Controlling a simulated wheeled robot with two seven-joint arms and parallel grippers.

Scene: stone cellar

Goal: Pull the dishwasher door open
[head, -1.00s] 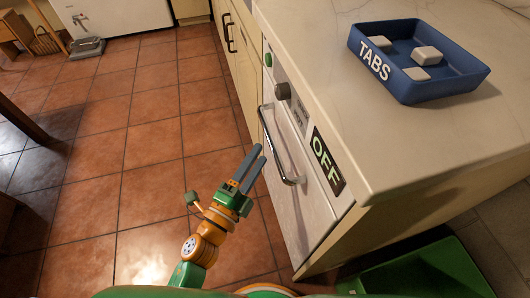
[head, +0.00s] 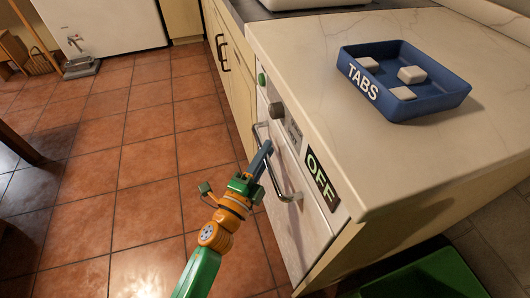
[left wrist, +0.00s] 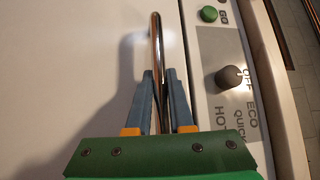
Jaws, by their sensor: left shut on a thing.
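The dishwasher door (head: 287,228) is a pale front panel under the counter, and it looks closed. Its metal bar handle (head: 288,180) stands out from the panel; in the left wrist view the bar (left wrist: 155,45) runs between the blue fingers. My left gripper (head: 263,158) is shut on the handle, with one finger on each side of the bar in the left wrist view (left wrist: 160,95). The control strip has a dark knob (left wrist: 231,77) and a green button (left wrist: 209,14). My right gripper is not in view.
A blue tray marked TABS (head: 429,100) with white tablets sits on the counter (head: 300,45). An OFF label (head: 321,180) is on the dishwasher's edge. A green bin (head: 430,275) stands at lower right. The tiled floor (head: 140,160) left of the door is clear.

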